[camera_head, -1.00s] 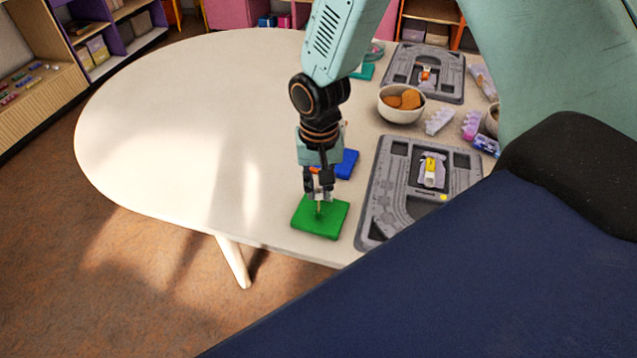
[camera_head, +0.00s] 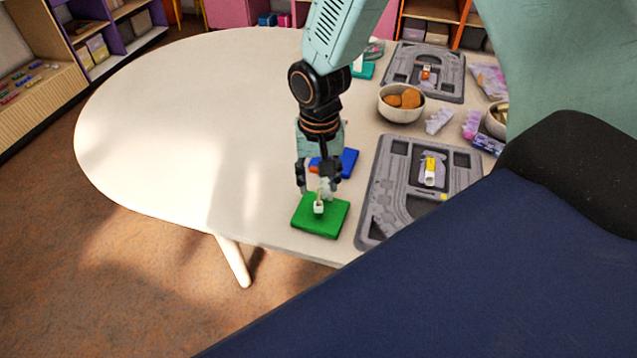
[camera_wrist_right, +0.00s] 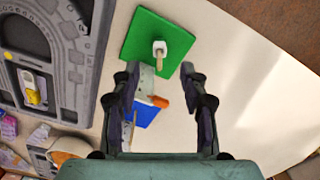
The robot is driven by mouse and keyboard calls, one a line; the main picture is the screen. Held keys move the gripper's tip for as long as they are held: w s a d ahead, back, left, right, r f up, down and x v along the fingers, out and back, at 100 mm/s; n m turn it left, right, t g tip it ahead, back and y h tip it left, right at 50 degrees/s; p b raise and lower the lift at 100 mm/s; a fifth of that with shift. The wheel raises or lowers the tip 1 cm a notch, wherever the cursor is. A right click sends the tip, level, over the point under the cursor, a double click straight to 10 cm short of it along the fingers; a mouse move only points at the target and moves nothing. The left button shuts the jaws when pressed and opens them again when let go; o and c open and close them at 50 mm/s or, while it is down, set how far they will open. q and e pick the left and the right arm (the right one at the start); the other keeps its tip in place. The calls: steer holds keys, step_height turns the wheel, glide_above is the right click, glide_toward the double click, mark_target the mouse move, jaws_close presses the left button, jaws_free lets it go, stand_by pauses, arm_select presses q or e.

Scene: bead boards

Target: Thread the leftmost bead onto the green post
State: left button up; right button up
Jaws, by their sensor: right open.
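The green board (camera_head: 331,224) lies near the table's front edge, with an upright post (camera_head: 318,194) on it. A small white bead (camera_head: 319,207) sits around the post, low on it. In the right wrist view the bead (camera_wrist_right: 159,46) encircles the post, whose light wooden tip (camera_wrist_right: 160,64) sticks out through it. My right gripper (camera_head: 315,185) is open just above the post. In the wrist view its fingers (camera_wrist_right: 160,85) are spread wide, holding nothing and apart from the bead. My left gripper is not in view.
A blue board (camera_head: 348,162) lies behind the green one; an orange piece (camera_head: 314,169) shows near it, partly hidden. To the right is a grey bead board (camera_head: 383,190) with a yellow bead (camera_head: 431,165). A bowl (camera_head: 401,114) stands behind. The table's left is clear.

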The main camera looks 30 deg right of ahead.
step_height(320, 180, up, 10)
steer(key=shift+r, duration=0.2)
stand_by(0.4)
